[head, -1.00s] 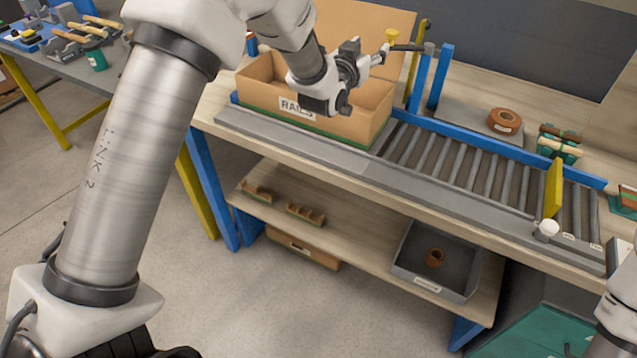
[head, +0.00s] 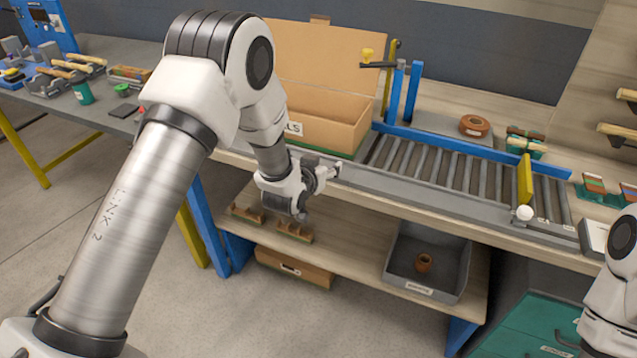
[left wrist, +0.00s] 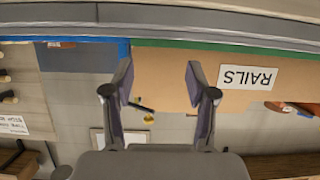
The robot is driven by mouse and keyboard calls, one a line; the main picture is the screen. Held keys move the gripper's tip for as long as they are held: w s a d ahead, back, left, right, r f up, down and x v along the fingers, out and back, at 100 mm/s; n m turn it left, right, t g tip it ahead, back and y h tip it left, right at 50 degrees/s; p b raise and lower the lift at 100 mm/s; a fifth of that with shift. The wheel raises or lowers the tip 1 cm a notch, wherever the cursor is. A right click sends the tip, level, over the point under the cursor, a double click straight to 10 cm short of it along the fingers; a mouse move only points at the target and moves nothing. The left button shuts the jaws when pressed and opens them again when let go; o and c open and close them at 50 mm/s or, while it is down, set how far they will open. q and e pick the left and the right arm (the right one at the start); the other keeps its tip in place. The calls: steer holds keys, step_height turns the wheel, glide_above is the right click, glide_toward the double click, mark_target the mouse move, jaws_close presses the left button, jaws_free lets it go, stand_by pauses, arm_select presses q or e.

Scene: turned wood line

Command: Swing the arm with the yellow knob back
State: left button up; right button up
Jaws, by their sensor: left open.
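The yellow knob (head: 367,54) stands on a thin dark swing arm (head: 380,65). The arm reaches left from the blue posts (head: 413,88) beside the roller conveyor, toward the open cardboard box marked RAILS (head: 340,104). My left gripper (head: 335,171) is in front of the conveyor's near edge, below and left of the knob and apart from it. In the left wrist view its open fingers (left wrist: 158,85) have nothing between them that they touch. That view is upside down; the knob (left wrist: 148,119) shows small beyond the fingers. My right gripper is not visible.
A yellow plate (head: 525,180) with a white knob (head: 524,213) stands across the rollers at the right. A brown ring (head: 474,125) lies behind the conveyor. A grey bin (head: 428,262) sits on the lower shelf. The rollers (head: 440,165) between box and plate are empty.

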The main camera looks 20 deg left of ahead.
arm_select(q)
steer(key=shift+s+f+g, duration=0.2)
steer(key=shift+s+f, duration=0.3)
steer(key=shift+f, duration=0.25)
steer(key=shift+s+f+g, duration=0.2)
steer(key=shift+s+f, duration=0.3)
steer(key=shift+f, duration=0.25)
